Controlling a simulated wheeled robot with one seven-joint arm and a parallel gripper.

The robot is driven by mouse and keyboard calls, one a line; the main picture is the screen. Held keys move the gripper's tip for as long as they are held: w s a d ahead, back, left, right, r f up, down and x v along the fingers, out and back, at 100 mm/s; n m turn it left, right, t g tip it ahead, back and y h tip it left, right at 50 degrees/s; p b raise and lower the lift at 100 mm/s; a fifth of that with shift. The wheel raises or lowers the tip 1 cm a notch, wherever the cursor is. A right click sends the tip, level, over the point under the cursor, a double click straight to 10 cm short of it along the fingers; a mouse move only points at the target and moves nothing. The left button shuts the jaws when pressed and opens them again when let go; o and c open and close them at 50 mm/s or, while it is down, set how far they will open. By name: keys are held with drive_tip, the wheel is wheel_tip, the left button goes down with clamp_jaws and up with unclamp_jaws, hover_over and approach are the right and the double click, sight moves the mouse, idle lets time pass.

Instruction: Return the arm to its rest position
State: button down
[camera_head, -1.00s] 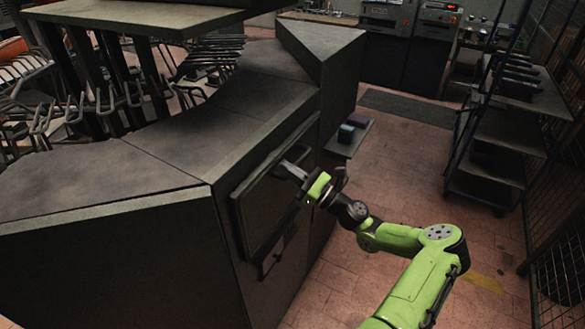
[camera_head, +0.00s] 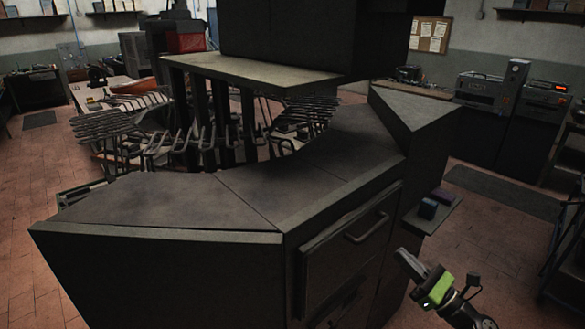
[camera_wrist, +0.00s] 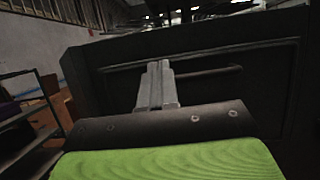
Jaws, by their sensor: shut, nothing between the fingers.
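My gripper (camera_head: 409,263) is at the lower right of the head view, in front of the dark workbench (camera_head: 190,235) and apart from it. Its fingers are together and empty; they also show in the wrist view (camera_wrist: 157,86). The wrist view faces a dark drawer front (camera_wrist: 255,95) with a long bar handle (camera_wrist: 215,71) beyond the fingertips. In the head view the upper drawer (camera_head: 345,250) looks closed, with its handle (camera_head: 367,227) clear of my gripper. Most of my arm is out of the frame.
Dark machines (camera_head: 515,115) stand at the back right. A rack (camera_head: 570,250) is at the right edge. Tiled floor is open between bench and rack.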

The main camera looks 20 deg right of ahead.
drive_tip(key=a+f+n+g+b, duration=0.1)
drive_tip(key=a+f+n+g, duration=0.3)
drive_tip(key=a+n+g, duration=0.65)
drive_tip(key=a+f+n+g+b, duration=0.2)
drive_tip(key=a+f+n+g, duration=0.35)
drive_tip(key=a, duration=0.75)
drive_tip(key=s+a+r+n+h+b, duration=0.1)
drive_tip(key=s+r+n+h, duration=0.3)
drive_tip(key=s+n, duration=0.3)
drive_tip(key=s+a+r+n+t+h+b, duration=0.1)
drive_tip(key=s+r+n+h, duration=0.4)
drive_tip(key=s, duration=0.6)
wheel_tip(320, 180, up, 3)
drive_tip(key=n, duration=0.3)
drive_tip(key=shift+s+a+f, duration=0.2)
drive_tip(key=shift+a, duration=0.2)
